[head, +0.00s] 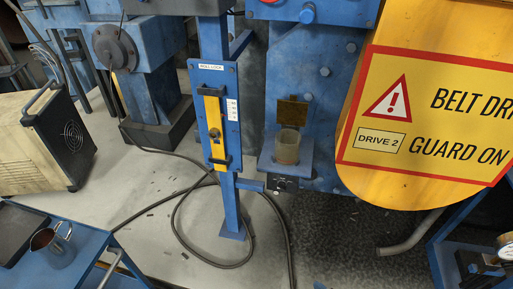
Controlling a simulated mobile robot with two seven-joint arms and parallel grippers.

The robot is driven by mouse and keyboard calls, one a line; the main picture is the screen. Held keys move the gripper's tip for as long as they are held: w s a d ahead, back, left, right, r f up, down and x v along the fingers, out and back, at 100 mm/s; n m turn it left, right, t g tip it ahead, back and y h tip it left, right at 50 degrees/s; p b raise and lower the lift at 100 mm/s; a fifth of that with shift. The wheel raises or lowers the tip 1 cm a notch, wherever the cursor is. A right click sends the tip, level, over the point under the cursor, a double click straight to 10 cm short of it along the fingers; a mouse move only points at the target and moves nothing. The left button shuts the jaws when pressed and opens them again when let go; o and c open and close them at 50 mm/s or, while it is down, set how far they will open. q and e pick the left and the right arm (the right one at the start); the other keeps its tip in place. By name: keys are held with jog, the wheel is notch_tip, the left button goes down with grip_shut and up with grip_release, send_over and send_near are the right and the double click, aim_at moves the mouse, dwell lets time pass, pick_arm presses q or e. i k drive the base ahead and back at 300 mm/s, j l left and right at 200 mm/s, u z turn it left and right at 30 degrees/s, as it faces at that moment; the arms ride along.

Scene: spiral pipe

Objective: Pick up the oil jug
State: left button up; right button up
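A metal jug (55,250), which looks like the oil jug, stands on the blue cart (85,262) at the lower left of the head view. It is brownish grey with an open top, and its handle is on the right side. Nothing is touching it that I can see. Neither of my grippers shows in this view.
A dark tray (20,232) lies left of the jug. A beige box with a fan (45,143) stands behind the cart. A blue post (213,100) rises mid-view, with black cables (180,225) on the floor. A translucent cup (287,150) sits on a blue bracket. A yellow guard (400,180) hangs right.

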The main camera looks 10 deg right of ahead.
aim_at(57, 251)
jog(key=u, duration=1.35)
jog(key=i+z, duration=0.2)
jog(key=z, duration=0.25)
jog(key=i+j+z, duration=0.15)
jog(key=z, duration=0.3)
jog(key=i+j+z, duration=0.1)
jog(key=z, duration=0.3)
jog(key=j, duration=0.1)
